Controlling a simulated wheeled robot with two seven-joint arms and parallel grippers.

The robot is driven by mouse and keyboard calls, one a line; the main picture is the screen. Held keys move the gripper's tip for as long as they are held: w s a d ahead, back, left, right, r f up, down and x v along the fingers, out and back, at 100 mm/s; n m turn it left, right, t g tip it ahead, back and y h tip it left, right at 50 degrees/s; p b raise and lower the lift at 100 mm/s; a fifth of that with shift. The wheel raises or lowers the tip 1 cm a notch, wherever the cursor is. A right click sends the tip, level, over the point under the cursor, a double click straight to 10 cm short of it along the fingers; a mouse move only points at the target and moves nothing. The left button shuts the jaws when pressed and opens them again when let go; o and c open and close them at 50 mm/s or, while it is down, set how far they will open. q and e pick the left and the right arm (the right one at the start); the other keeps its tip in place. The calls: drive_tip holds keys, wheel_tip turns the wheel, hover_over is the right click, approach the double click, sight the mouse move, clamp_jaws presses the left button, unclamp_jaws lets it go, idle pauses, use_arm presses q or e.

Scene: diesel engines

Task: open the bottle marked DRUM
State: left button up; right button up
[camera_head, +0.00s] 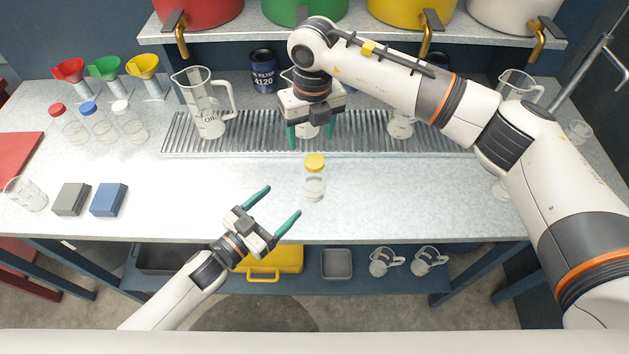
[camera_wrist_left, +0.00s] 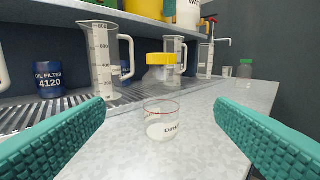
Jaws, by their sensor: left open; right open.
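The clear bottle (camera_head: 314,186) with a yellow cap (camera_head: 314,161) stands upright on the bench's front half. In the left wrist view the bottle (camera_wrist_left: 161,122) shows part of a label reading like DRUM, below its yellow cap (camera_wrist_left: 161,59). My left gripper (camera_head: 284,202) is open, in front and to the left of the bottle, with its fingers pointing towards it and apart from it. My right gripper (camera_head: 308,140) is open, pointing down behind and above the bottle, and does not touch the cap.
A metal grate (camera_head: 250,140) behind holds a clear OIL jug (camera_head: 208,110). Bottles with red, blue and white caps (camera_head: 98,122) stand at left, near grey and blue blocks (camera_head: 90,200). The bench (camera_head: 400,200) around the bottle is clear.

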sight(306, 180)
use_arm(q)
drive_tip(key=shift+w+d, duration=0.1)
drive_tip(key=shift+d, duration=0.05)
use_arm(e)
drive_tip(key=shift+w+d+r, duration=0.15)
drive_tip(key=shift+d, duration=0.25)
use_arm(q)
drive_tip(key=shift+w+d, duration=0.25)
drive_tip(key=x, duration=1.1)
drive_tip(key=shift+s, duration=0.1)
